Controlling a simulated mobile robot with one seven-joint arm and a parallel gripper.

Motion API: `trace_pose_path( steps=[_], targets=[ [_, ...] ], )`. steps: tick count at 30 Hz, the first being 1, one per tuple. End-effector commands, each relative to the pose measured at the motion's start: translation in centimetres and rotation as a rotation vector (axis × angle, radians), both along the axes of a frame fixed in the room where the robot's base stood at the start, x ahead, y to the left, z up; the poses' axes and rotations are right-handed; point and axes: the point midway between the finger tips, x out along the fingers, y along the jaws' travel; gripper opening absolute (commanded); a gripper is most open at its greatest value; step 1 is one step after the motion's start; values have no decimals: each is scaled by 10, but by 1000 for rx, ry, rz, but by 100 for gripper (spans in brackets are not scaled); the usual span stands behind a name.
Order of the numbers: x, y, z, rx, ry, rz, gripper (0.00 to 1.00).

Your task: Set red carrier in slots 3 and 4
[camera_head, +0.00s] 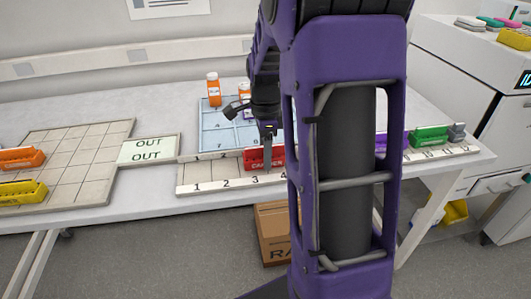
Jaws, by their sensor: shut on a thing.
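The red carrier (254,160) is at the slot strip (191,176), behind the printed numbers 3 and 4. My gripper (268,133) reaches down from above and is shut on the carrier near its top. I cannot tell whether the carrier's base rests in the slots or is a little above them. The area behind numbers 1 and 2 looks bare. My purple arm hides the carrier's right side and the middle of the strip.
A green carrier (430,136) and a purple carrier (396,142) stand at the strip's right end. A blue gridded mat (215,138) with orange bottles (213,90) lies behind. An OUT sign (149,150) and a tiled board (92,165) with orange (22,158) and yellow (22,193) carriers are left.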

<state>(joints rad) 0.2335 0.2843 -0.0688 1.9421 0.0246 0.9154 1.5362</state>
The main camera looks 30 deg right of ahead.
Motion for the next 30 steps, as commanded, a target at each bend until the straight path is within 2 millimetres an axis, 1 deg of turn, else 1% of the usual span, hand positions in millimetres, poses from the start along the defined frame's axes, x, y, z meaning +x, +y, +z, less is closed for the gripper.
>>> trace_pose_path(
  steps=[1,2,3,10,14,17,24,27,30],
  targets=[
    [0,0,-1,0,0,0,57],
    [0,0,0,0,0,0,62],
    [0,0,-1,0,0,0,64],
    [0,0,0,0,0,0,64],
    [0,0,7,0,-1,0,64],
    [1,0,22,-1,-4,0,64],
    [1,0,74,-1,-5,0,64],
    [1,0,93,-1,-3,1,64],
    [0,0,108,0,-1,0,64]
  ],
)
